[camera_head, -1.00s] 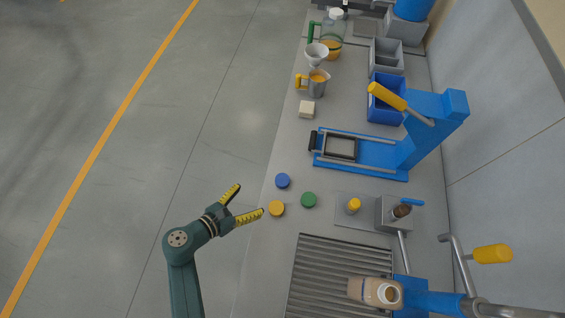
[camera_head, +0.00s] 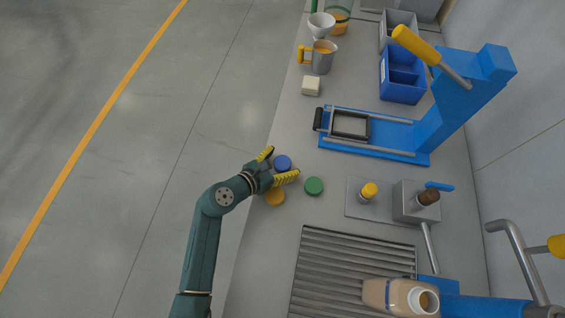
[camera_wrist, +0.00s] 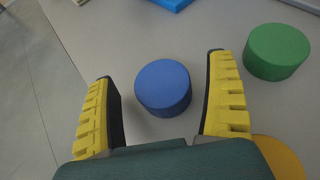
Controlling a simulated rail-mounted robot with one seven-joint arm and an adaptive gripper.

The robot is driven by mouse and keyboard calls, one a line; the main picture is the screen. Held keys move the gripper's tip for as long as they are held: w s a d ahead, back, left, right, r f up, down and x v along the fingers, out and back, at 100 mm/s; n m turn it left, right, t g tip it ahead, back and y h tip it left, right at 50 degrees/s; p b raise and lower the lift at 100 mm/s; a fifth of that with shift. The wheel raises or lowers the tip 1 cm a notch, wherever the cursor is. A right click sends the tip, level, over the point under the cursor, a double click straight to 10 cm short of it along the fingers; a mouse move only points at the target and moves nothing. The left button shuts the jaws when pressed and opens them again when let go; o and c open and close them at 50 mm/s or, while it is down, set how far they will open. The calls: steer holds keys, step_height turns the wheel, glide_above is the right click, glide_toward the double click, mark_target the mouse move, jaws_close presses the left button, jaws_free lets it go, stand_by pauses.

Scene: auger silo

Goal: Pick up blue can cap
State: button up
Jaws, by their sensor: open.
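The blue can cap (camera_head: 283,162) is a short round disc lying on the grey counter near its left edge. In the wrist view the blue cap (camera_wrist: 163,88) sits between and just beyond my open fingers, apart from both. My gripper (camera_head: 281,163) is open and empty, its yellow ribbed fingers on either side of the cap in the head view. In the wrist view my gripper (camera_wrist: 165,100) shows a finger left and right of the cap.
A green cap (camera_head: 314,186) lies right of the blue one; an orange cap (camera_head: 275,197) lies below, partly under my gripper. A ridged grate (camera_head: 345,265), a blue press (camera_head: 385,150) and a white block (camera_head: 311,85) stand on the counter (camera_head: 340,215).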

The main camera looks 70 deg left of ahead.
steer(key=shift+w, duration=0.1)
steer(key=shift+c, duration=0.3)
steer(key=c, duration=1)
